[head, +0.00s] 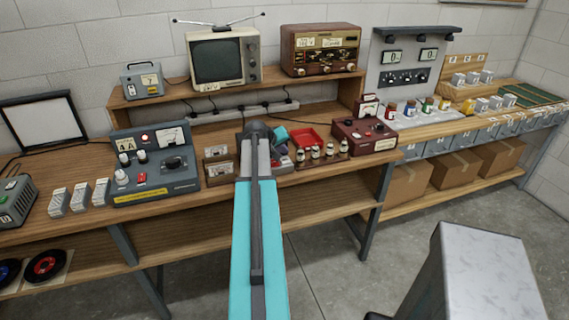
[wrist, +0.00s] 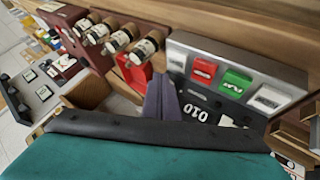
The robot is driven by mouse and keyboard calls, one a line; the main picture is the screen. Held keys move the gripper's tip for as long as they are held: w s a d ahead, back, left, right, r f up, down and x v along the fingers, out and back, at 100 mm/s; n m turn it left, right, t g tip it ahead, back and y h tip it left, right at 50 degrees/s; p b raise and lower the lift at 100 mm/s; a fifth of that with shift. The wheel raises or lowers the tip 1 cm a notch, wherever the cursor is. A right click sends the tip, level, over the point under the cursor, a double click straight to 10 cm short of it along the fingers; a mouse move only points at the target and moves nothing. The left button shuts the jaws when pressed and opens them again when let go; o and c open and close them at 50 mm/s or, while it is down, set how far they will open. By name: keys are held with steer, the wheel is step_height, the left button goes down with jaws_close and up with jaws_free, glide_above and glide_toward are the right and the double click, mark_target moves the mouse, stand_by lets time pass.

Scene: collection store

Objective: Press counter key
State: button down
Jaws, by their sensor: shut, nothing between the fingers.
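In the wrist view a grey counter (wrist: 218,95) carries a row of keys. These include a red key (wrist: 205,71), a green key (wrist: 236,82) and a white key (wrist: 268,97), with another pale key at the left end. Digits reading about 010 (wrist: 196,113) show on its face, seen at an angle. My gripper (wrist: 161,95) is shut and empty, beside the left end of the counter. I cannot tell whether it touches it. In the head view my arm hides most of the counter (head: 283,164), and my gripper (head: 284,148) is just above it.
Several small labelled bottles (wrist: 120,40) stand close to the left of the counter, by a red tray (head: 306,136). A maroon device (head: 364,136) is further right in the head view. A grey console (head: 154,162) stands left. A shelf with an old television (head: 223,60) rises behind.

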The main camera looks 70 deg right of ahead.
mark_target(287, 158)
steer(key=shift+f, duration=0.7)
steer(key=shift+f+b, duration=0.2)
steer(key=shift+b, duration=0.2)
stand_by(1.3)
steer(key=shift+f, duration=0.25)
steer(key=shift+f+b, duration=0.45)
steer(key=shift+b, duration=0.1)
stand_by(1.0)
steer(key=shift+r, duration=0.15)
steer(key=shift+r+p, duration=0.4)
steer(key=shift+r, duration=0.35)
stand_by(0.3)
steer(key=shift+r+p, duration=1.15)
steer(key=shift+r, duration=1.35)
